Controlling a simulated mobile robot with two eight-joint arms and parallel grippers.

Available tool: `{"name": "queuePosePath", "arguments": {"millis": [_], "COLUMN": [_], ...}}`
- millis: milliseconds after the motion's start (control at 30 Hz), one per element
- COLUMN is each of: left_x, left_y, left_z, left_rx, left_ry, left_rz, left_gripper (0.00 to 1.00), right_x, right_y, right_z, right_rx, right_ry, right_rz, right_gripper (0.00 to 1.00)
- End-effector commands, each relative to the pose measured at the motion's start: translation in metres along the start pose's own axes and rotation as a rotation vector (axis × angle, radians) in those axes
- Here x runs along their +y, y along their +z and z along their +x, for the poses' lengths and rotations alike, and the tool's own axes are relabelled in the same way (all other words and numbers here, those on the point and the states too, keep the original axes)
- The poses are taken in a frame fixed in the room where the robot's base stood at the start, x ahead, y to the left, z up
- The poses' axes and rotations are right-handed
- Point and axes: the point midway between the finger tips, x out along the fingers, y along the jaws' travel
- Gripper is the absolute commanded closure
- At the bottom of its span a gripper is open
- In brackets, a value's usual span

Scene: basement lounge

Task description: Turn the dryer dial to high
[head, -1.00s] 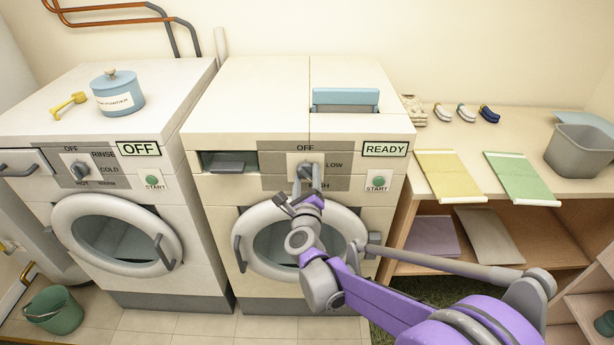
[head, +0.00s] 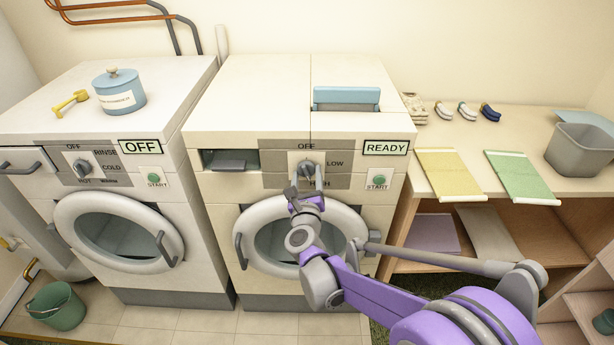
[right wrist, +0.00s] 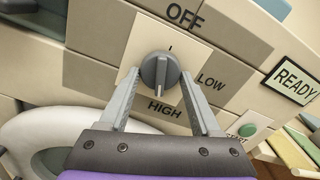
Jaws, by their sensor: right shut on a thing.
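The dryer (head: 228,190) is the right-hand machine, with a READY display. Its grey dial (head: 306,169) sits on a pale plate among OFF, LOW and a mostly covered HIGH label. In the right wrist view the dial (right wrist: 160,72) is clear, with OFF above, LOW to the right and HIGH below. Its ridge runs roughly up and down in that picture; I cannot tell which end is the pointer. My right gripper (head: 307,180) is shut on the dial, with one finger on each side; it also shows in the right wrist view (right wrist: 160,76). My left gripper is out of view.
The dryer's START button (head: 379,180) is close to the right of the dial. The round door (head: 345,222) lies below, behind my right arm. A washer (head: 160,115) reading OFF stands left. A wooden shelf (head: 400,215) with folded cloths stands right.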

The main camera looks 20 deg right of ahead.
Motion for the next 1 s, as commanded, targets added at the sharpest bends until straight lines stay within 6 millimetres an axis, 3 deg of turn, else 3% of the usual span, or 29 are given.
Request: {"name": "queuePosePath", "arguments": {"millis": [133, 167, 300, 667, 767, 1000], "left_x": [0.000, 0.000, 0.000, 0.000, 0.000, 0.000], "left_y": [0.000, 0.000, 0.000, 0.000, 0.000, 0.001], "left_z": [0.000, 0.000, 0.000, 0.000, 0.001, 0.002], "left_rx": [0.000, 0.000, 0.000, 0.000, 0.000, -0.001], "left_ry": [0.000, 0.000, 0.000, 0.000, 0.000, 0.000], "left_rz": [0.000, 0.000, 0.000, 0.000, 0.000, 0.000], "left_gripper": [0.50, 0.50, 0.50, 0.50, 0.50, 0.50], "right_x": [0.000, 0.000, 0.000, 0.000, 0.000, 0.001], "right_y": [0.000, 0.000, 0.000, 0.000, 0.000, 0.000], "right_z": [0.000, 0.000, 0.000, -0.003, -0.014, -0.062], "right_rx": [0.001, 0.001, 0.000, 0.000, 0.000, 0.000], "right_ry": [0.001, 0.001, 0.001, 0.001, 0.001, 0.003], "right_rz": [0.002, 0.002, 0.001, 0.000, 0.000, 0.001], "right_gripper": [0.91, 0.34, 0.08, 0.07, 0.07, 0.07]}}
